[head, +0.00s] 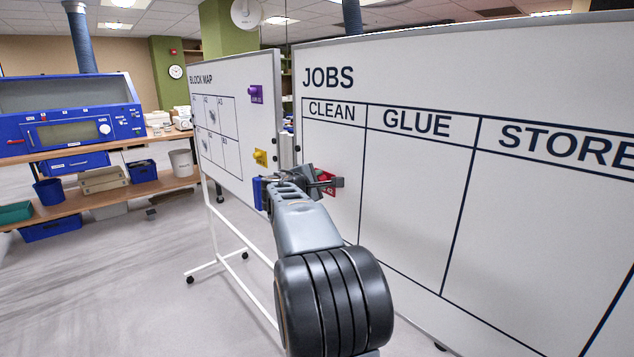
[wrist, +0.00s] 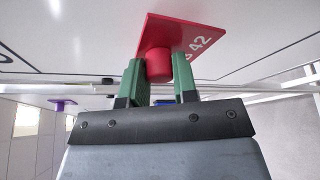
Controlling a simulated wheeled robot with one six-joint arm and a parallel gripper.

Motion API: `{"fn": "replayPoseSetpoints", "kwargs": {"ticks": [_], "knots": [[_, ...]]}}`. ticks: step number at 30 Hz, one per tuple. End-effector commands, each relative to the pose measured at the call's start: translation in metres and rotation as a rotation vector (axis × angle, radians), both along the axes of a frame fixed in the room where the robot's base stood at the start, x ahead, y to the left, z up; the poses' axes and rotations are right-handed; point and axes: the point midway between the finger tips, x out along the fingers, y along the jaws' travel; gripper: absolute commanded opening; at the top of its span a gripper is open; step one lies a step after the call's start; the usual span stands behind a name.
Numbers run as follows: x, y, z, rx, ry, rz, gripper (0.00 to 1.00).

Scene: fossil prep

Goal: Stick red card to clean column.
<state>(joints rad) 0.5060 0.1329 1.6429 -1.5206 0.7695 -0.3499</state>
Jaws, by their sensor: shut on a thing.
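The red card (wrist: 172,40) has a round red knob (wrist: 158,65) and white digits, of which "42" is legible. My gripper (wrist: 158,78) is shut on the knob with its green fingers, in the wrist view. The card is tilted close to a white surface; I cannot tell whether it touches. In the head view the red card (head: 327,177) is partly hidden by my gripper (head: 334,183). It appears over the left part of the clean column (head: 335,143) on the JOBS board (head: 430,85).
The BLOCK MAP board (head: 225,80) stands left of the JOBS board. It bears a purple piece (head: 256,94), a yellow piece (head: 261,157) and a blue piece (head: 258,193). The glue column (head: 415,190) and store column (head: 550,230) look empty. Shelves (head: 110,195) stand far left; floor between is open.

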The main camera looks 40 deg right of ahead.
Motion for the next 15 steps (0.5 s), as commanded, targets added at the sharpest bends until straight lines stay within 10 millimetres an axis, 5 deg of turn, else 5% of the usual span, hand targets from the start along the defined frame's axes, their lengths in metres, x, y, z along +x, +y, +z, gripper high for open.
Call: {"fn": "replayPoseSetpoints", "kwargs": {"ticks": [15], "knots": [[-0.0002, -0.0068, 0.0, 0.0, 0.0, 0.0, 0.16]]}}
